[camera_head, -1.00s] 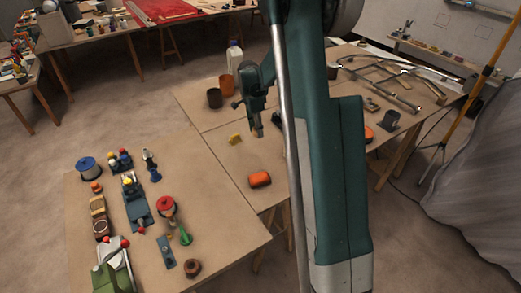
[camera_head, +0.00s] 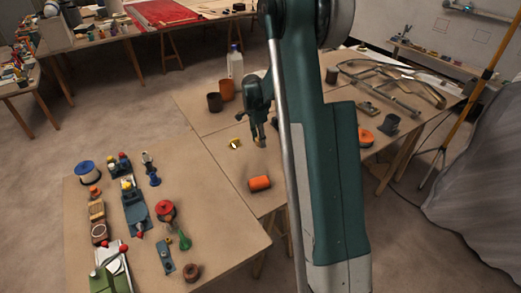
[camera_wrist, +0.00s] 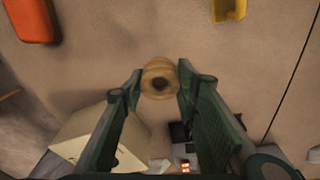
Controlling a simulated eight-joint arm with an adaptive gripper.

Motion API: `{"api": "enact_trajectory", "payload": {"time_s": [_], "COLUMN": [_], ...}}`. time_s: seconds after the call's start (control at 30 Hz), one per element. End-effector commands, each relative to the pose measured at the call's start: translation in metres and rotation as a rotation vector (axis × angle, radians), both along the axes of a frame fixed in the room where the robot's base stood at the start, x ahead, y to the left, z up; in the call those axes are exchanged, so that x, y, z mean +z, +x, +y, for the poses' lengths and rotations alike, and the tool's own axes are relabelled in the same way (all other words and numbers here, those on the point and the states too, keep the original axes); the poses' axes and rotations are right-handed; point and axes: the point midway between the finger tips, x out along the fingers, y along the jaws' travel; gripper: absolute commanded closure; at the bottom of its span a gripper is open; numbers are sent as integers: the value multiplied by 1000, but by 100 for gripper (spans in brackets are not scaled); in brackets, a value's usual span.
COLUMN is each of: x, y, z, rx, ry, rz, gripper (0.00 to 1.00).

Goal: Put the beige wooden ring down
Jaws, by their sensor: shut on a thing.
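The beige wooden ring (camera_wrist: 158,67) is between my fingertips in the wrist view, its dark hole facing the camera. My gripper (camera_wrist: 160,84) is shut on it, one finger on each side. In the head view my gripper (camera_head: 258,138) points down over the far table, and the ring (camera_head: 260,143) shows small at its tips. The tabletop (camera_head: 215,165) lies below. I cannot tell whether the ring touches it.
An orange object (camera_head: 259,183) lies nearer. Two cups (camera_head: 214,102) and a whitish bottle (camera_head: 235,65) stand behind. Bare tabletop lies between them. The near table (camera_head: 215,215) holds several tools and parts.

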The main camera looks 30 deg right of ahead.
Motion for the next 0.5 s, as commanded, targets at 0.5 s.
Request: {"api": "enact_trajectory", "payload": {"time_s": [0.5], "x": [-17], "y": [0], "z": [0], "rx": [0], "ry": [0], "rz": [0], "gripper": [82]}}
